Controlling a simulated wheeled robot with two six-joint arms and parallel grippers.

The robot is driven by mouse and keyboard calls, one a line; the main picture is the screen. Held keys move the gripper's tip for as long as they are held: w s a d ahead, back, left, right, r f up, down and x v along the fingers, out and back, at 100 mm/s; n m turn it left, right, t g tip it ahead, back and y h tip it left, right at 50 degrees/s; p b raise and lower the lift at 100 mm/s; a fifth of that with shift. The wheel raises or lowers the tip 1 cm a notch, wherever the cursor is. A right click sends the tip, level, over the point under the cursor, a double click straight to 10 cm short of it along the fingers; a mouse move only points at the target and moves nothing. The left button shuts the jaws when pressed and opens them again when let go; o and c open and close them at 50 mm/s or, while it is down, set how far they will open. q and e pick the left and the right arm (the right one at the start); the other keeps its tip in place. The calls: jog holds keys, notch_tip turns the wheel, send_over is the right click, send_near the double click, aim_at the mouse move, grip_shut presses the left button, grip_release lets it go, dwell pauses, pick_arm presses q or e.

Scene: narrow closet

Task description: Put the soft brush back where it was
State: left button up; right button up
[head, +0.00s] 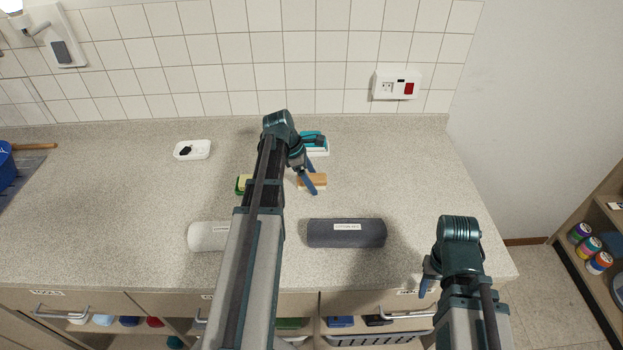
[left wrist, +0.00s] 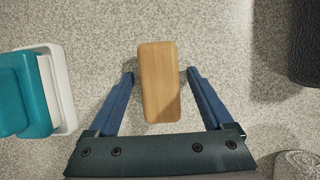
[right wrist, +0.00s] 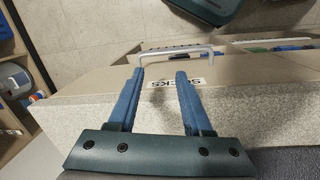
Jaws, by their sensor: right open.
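A small wooden block (head: 320,179), which looks like the back of the soft brush, lies on the counter in the head view. It also shows in the left wrist view (left wrist: 159,80), between the two blue fingers of my left gripper (left wrist: 160,76). Those fingers are open, with a small gap on each side of the block. In the head view my left gripper (head: 307,177) reaches down over it. Its bristles are mostly hidden. My right gripper (head: 428,279) is open and empty by the counter's front right edge, and in the right wrist view (right wrist: 160,74) it faces a drawer handle.
A white tray with a teal item (head: 315,142) stands just behind the block. A dark grey roll (head: 346,233) and a light roll (head: 207,236) lie in front. A yellow-green sponge (head: 241,184) is partly hidden by my left arm. A white dish (head: 192,150) stands back left.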

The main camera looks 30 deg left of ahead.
pick_arm(q)
jog(key=shift+r+p, duration=0.4)
jog(key=shift+p, duration=0.05)
jog(key=p+v, duration=1)
jog(key=v, duration=0.1)
jog(key=shift+r+p, duration=0.3)
jog(key=shift+s+a, duration=0.1)
